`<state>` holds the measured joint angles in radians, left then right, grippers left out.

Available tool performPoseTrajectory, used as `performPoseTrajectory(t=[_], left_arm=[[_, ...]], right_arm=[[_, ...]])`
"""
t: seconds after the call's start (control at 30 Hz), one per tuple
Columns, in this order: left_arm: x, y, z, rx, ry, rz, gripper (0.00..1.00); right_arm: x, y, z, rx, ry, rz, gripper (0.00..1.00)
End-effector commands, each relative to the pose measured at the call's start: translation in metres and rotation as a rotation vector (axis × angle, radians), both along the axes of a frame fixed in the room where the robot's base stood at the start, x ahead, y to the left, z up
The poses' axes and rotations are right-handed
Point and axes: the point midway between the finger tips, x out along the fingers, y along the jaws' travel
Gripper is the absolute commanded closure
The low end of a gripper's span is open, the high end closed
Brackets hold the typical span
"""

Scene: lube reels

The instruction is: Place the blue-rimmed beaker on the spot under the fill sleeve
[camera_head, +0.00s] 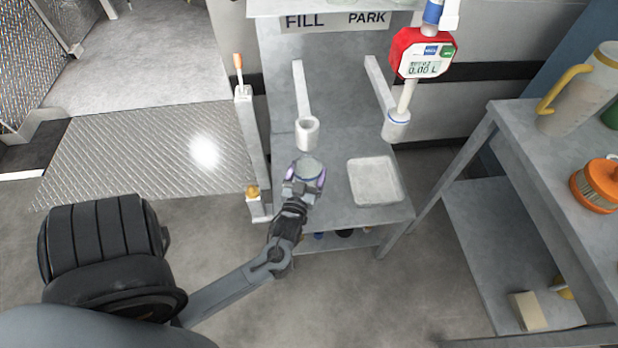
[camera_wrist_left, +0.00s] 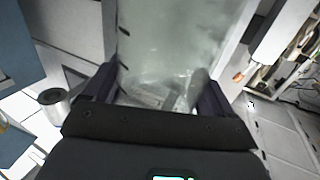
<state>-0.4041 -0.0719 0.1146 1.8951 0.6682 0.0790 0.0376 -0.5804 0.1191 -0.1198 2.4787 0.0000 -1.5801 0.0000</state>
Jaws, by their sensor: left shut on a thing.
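My left gripper (camera_head: 303,182) reaches in over the front of the grey stand and is shut on a clear beaker (camera_head: 311,167). The beaker sits just in front of and below the white fill sleeve (camera_head: 307,132), under the FILL label (camera_head: 305,21). In the left wrist view the clear beaker (camera_wrist_left: 175,60) fills the space between the fingers of my left gripper (camera_wrist_left: 155,98). The blue rim is not clear in either view. The spot under the sleeve is hidden, and I cannot tell whether the beaker touches the surface. My right gripper is not in view.
A pale square tray (camera_head: 375,182) lies right of the gripper. The nozzle (camera_head: 396,124) with a red meter (camera_head: 423,54) hangs at the PARK side. A post with an orange-handled lever (camera_head: 240,80) stands left. The right table (camera_head: 510,118) holds a yellow-handled jug (camera_head: 585,88).

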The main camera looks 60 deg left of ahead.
Motion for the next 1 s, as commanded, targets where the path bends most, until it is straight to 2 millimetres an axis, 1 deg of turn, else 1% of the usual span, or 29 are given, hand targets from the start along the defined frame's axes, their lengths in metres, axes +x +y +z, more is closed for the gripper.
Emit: performPoseTrajectory(t=[0.03, 0.37, 0.73, 0.87, 0.9, 1.0], left_arm=[[0.000, 0.000, -0.004, 0.001, -0.001, 0.001, 0.47], [-0.001, 0.001, -0.003, 0.001, -0.001, 0.001, 0.47], [-0.001, 0.001, -0.014, 0.000, 0.000, 0.002, 0.47], [-0.001, 0.001, -0.014, 0.001, -0.001, 0.002, 0.47], [-0.001, 0.001, -0.014, 0.000, 0.000, 0.002, 0.14], [-0.001, 0.001, -0.014, 0.000, 0.000, 0.002, 0.00]], right_arm=[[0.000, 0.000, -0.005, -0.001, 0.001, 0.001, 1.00], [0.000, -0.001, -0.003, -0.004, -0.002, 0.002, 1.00], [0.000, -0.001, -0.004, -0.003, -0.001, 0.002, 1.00], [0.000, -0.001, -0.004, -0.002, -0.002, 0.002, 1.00], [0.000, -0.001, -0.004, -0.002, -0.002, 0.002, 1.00], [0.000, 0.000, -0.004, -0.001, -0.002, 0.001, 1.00]])
